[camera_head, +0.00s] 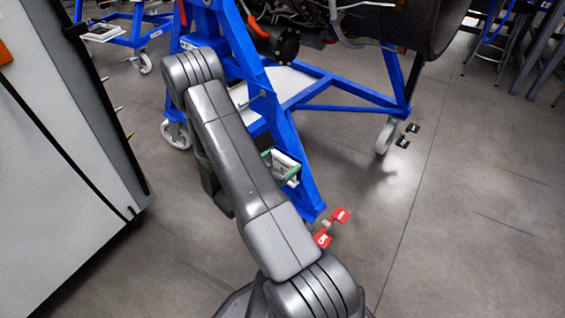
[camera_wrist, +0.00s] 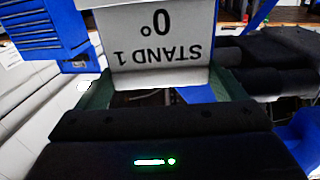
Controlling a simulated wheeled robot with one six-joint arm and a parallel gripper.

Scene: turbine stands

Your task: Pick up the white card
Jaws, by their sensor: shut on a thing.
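The white card (camera_wrist: 152,40) fills the top middle of the wrist view. Its printed text "STAND 1" and "0°" appears upside down. My gripper (camera_wrist: 164,86) has its green fingers at the card's left and right sides and is shut on it. In the head view, the gripper (camera_head: 281,168) is partly hidden behind my arm, beside the lower blue leg of the stand. A small white part of the card (camera_head: 287,160) shows there. Whether the card still touches the stand cannot be told.
The blue stand (camera_head: 335,107) on casters carries a dark engine (camera_head: 425,25). A white cabinet (camera_head: 60,130) stands on the left. The floor on the right is mostly clear.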

